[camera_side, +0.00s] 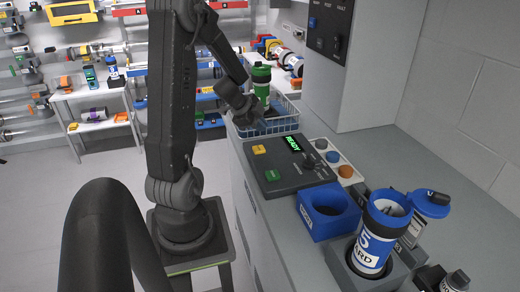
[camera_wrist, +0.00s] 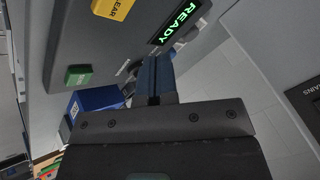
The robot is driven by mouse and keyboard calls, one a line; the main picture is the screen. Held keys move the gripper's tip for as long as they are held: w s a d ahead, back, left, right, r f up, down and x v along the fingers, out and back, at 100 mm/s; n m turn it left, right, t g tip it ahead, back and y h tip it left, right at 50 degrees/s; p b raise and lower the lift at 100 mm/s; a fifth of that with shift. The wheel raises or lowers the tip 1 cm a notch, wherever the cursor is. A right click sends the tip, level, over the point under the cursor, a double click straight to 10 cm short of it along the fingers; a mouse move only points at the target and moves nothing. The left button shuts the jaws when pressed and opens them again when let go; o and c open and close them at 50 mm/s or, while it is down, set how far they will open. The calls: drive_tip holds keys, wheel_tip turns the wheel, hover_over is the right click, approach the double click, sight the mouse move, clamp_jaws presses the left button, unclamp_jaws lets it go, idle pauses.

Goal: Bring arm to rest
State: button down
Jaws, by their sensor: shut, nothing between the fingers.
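My gripper (camera_wrist: 154,75) is shut and empty in the wrist view, its closed fingers pointing toward the control panel. In the side view my dark arm stands upright at the left and bends over to the counter. Its wrist is beside the blue wire basket (camera_side: 283,124), and the fingertips are hard to make out there. The control panel (camera_side: 270,180) has a green READY display (camera_side: 293,143), a yellow button (camera_side: 259,150) and a green button (camera_side: 272,176). The display reads READY in the wrist view too (camera_wrist: 180,22).
A blue holder (camera_side: 327,212) and a blue-and-white tube (camera_side: 376,236) in a grey holder stand on the near counter. A blue cap (camera_side: 428,203) is beside the tube. A grey cabinet (camera_side: 362,70) rises behind the panel.

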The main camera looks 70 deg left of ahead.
drive_tip(key=w+d+r+n+t+y, duration=0.1)
drive_tip(key=w+d+r+n+y, duration=0.2)
drive_tip(key=d+r, duration=0.35)
drive_tip(key=w+d+r+n+t+y, duration=0.1)
drive_tip(key=w+d+r+n+y, duration=0.2)
drive_tip(key=d+r, duration=0.3)
drive_tip(key=s+d+n+g+h, duration=0.1)
drive_tip(key=s+d+g+h, duration=0.1)
drive_tip(key=s+d, duration=0.4)
drive_tip(key=s+d+g+h, duration=0.1)
drive_tip(key=s+d+h, duration=0.3)
drive_tip(key=d, duration=1.1)
drive_tip(key=shift+s+r+n+g+h, duration=0.4)
drive_tip(key=shift+s+r, duration=0.05)
drive_tip(key=shift+s, duration=0.55)
drive_tip(key=c, duration=1.8)
unclamp_jaws()
